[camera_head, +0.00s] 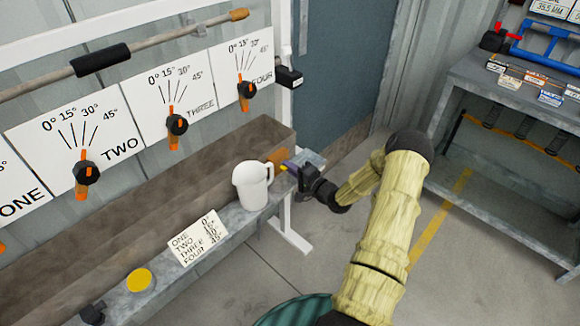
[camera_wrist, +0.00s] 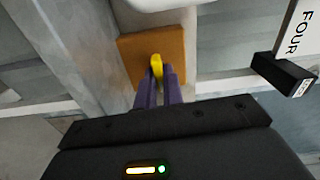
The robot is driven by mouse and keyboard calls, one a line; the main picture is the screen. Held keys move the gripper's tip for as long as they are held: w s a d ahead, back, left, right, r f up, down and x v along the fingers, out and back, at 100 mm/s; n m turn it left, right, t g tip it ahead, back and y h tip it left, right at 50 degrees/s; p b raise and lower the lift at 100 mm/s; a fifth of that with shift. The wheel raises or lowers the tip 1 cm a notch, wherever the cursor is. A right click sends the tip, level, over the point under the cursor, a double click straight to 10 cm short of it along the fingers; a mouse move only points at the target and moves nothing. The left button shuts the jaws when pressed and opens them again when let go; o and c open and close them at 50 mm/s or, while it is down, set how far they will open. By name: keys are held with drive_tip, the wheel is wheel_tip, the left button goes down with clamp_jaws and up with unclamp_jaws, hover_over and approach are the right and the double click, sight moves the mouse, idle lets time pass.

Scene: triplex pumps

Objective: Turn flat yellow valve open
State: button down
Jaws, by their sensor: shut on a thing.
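The flat yellow valve (camera_wrist: 156,64) stands out from a square orange-brown plate (camera_wrist: 175,52) in the wrist view. My gripper (camera_wrist: 159,80) has its two purple fingers shut on the yellow valve, near its end. In the head view my gripper (camera_head: 288,168) is at the right end of the long brown trough, just right of the white jug, with a bit of yellow at its tips. The orange-brown plate (camera_head: 277,157) shows there on the trough's end. How far the valve is turned is hard to tell.
A white jug (camera_head: 252,186), a card with angles (camera_head: 197,237) and a yellow disc (camera_head: 139,280) are on the grey ledge (camera_head: 222,214). Dial panels (camera_head: 178,91) line the wall above the trough (camera_head: 110,226). The floor (camera_head: 300,262) is clear.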

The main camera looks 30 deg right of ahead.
drive_tip(key=shift+s+f+m, duration=0.1)
drive_tip(key=shift+f+m, duration=0.05)
drive_tip(key=shift+m, duration=0.25)
drive_tip(key=c, duration=1.5)
unclamp_jaws()
drive_tip(key=v, duration=1.7)
drive_tip(key=shift+s, duration=0.15)
